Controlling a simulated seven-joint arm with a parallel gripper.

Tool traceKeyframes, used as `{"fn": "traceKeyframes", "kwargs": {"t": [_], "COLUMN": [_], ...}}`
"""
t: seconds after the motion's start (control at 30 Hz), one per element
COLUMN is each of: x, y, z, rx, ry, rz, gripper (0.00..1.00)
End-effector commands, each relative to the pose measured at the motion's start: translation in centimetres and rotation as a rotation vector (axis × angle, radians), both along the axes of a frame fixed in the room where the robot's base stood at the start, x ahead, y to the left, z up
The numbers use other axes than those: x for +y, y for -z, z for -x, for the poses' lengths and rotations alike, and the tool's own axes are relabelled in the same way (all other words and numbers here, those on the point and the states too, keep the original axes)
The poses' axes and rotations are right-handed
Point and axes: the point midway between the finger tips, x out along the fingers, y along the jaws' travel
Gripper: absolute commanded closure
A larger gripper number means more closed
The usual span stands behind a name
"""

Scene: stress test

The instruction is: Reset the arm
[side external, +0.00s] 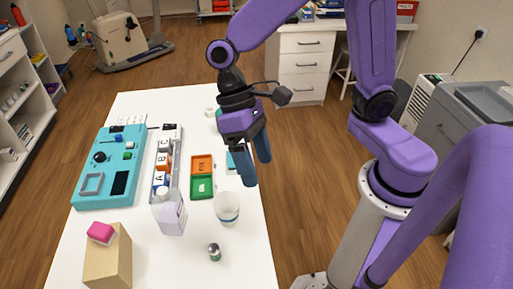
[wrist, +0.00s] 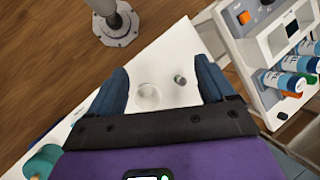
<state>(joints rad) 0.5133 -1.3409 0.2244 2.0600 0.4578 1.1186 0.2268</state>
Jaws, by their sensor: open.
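My gripper (side external: 256,168) hangs above the right edge of the white table (side external: 140,107), fingers pointing down. Its two blue fingers are apart with nothing between them. In the wrist view my gripper (wrist: 163,85) also shows open, with a white cup (wrist: 148,96) and a small dark-capped vial (wrist: 180,79) on the table below, beyond the fingertips. In the side view the white cup (side external: 227,208) stands just below and left of the fingers, apart from them. The small vial (side external: 214,252) stands nearer the front.
A turquoise panel (side external: 88,192), a rack with lettered blocks (side external: 163,160), an orange and green tray (side external: 202,177), a pale bottle (side external: 171,217) and a wooden block (side external: 107,262) with a pink piece (side external: 101,232) occupy the table. White drawers (side external: 303,75) stand behind.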

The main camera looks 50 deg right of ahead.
Motion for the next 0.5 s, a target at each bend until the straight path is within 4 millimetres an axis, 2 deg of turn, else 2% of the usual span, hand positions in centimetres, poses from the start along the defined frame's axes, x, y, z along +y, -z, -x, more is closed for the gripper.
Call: {"fn": "traceKeyframes", "kwargs": {"t": [0.1, 0.3, 0.5], "x": [-3.5, -8.9, -12.4], "y": [-0.6, -0.9, -0.8], "z": [2.5, 5.6, 7.4], "rx": [-0.119, -0.311, -0.446], "ry": [-0.167, -0.449, -0.658], "rz": [-0.012, -0.034, -0.059], "gripper": [0.17, 0.17, 0.17]}}
